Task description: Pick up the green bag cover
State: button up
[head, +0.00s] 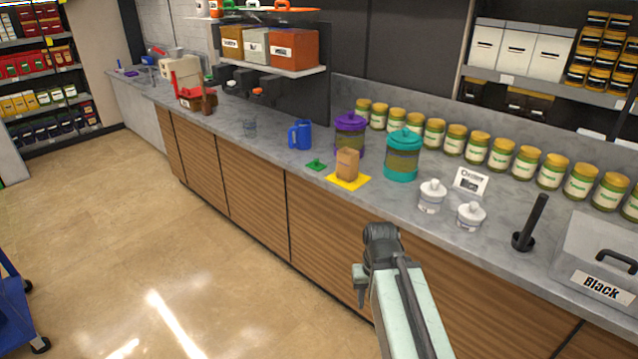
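The green bag cover (316,165) is a small flat green piece with a raised middle. It lies on the grey counter (270,157) near its front edge, left of a brown paper bag (347,164) on a yellow square mat (358,183). My gripper (361,290) is partly hidden by my own arm, in front of the counter and low in the view. It is apart from the green cover, to its lower right. Its fingers are too small and covered to tell whether they are open or shut.
A purple-lidded jar (350,134) and a teal-lidded jar (402,155) stand behind and right. White lidded pots (431,197) stand to the right. Open floor lies left.

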aim_at(315, 165)
jog(key=u, duration=0.4)
jog(key=i, duration=0.65)
jog(key=u, duration=0.8)
jog(key=i, duration=2.15)
jog(key=z, duration=0.3)
